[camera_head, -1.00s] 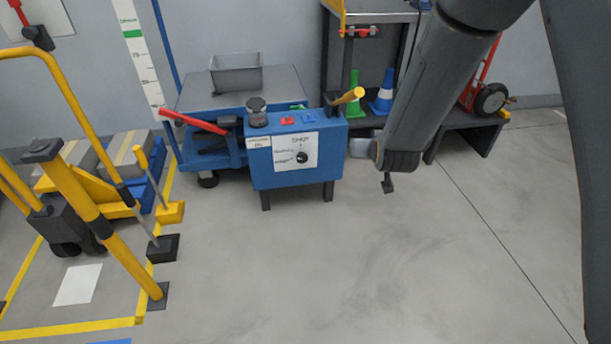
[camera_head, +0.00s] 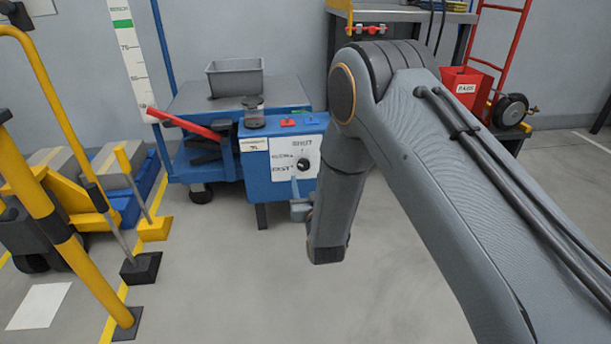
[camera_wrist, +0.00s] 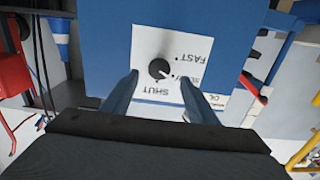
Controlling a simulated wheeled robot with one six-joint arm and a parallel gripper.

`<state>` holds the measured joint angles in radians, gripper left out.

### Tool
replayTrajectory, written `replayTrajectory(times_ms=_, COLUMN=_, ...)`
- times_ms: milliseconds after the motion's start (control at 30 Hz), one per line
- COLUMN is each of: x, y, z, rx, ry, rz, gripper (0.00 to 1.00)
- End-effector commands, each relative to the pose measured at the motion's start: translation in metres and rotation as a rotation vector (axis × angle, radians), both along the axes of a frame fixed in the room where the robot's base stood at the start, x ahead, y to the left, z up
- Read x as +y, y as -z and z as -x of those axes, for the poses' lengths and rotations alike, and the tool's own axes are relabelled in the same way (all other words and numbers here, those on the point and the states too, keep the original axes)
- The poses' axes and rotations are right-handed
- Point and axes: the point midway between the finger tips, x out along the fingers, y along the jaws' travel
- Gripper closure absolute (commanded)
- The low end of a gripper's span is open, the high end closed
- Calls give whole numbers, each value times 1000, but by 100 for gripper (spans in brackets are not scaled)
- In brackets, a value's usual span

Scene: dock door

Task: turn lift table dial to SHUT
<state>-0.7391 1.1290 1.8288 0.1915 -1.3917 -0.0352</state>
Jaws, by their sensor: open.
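The lift table dial (camera_head: 303,164) is a small black knob on a white label on the front of a blue control box (camera_head: 262,186). In the wrist view the dial (camera_wrist: 159,69) sits ahead, just beyond my fingertips. The label reads SHUT, SLOW and FAST, upside down there. A small pale mark on the knob seems to face the lower right, near SLOW, but is hard to read. My gripper (camera_head: 299,190) is in front of the box, just below the dial. Its fingers (camera_wrist: 159,82) are apart, with nothing between them and no visible contact with the knob.
A grey bin (camera_head: 236,78) stands on the table behind. Yellow posts (camera_head: 50,210) stand at left. The floor in front is clear.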

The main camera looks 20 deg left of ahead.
Motion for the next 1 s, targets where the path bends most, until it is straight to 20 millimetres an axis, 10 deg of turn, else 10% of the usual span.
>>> replayTrajectory(times_ms=333, x=26, y=1, z=-44, rx=0, ry=1, rz=-1, gripper=47)
replayTrajectory(times_ms=767, x=31, y=0, z=-52, rx=2, ry=1, rz=1, gripper=47)
replayTrajectory(times_ms=1000, x=31, y=0, z=-52, rx=2, ry=0, rz=1, gripper=87)
